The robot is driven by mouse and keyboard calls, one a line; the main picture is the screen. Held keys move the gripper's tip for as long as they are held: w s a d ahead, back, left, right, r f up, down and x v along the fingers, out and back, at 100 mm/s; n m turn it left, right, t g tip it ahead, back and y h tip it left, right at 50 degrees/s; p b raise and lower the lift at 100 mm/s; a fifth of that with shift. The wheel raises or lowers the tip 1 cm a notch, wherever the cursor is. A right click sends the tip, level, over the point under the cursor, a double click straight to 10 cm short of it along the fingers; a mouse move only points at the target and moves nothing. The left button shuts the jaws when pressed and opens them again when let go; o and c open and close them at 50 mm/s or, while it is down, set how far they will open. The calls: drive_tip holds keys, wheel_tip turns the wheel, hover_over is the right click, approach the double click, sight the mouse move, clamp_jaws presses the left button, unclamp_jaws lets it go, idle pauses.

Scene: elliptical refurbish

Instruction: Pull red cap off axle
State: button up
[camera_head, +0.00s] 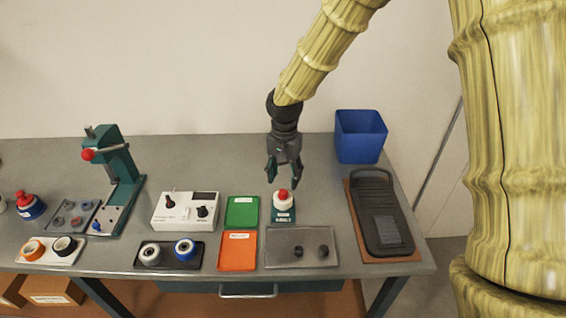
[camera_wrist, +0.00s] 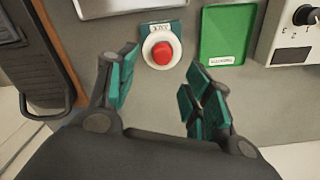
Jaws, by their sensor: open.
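The red cap (camera_head: 284,195) sits on top of a round white part (camera_head: 278,203), which stands upright on a small teal base with a label (camera_head: 284,217). In the wrist view the red cap (camera_wrist: 162,53) is seen from above, ringed by the white part (camera_wrist: 148,44). Any axle under the cap is hidden. My gripper (camera_head: 285,181) is open and empty, pointing down just above and slightly behind the cap. In the wrist view my gripper (camera_wrist: 159,68) has its teal fingers spread to either side of the cap, apart from it.
A green tray (camera_head: 242,211) and an orange tray (camera_head: 237,251) lie left of the base. A grey tray (camera_head: 280,262) with dark parts lies in front. A black device (camera_head: 374,190) and a blue bin (camera_head: 360,136) stand right. A white box (camera_head: 186,215) and a green press (camera_head: 124,165) stand left.

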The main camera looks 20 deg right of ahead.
sight(284, 190)
drive_tip(key=shift+a+f+p, duration=0.1)
drive_tip(key=shift+f+p, duration=0.55)
drive_tip(key=shift+f, duration=1.95)
clamp_jaws()
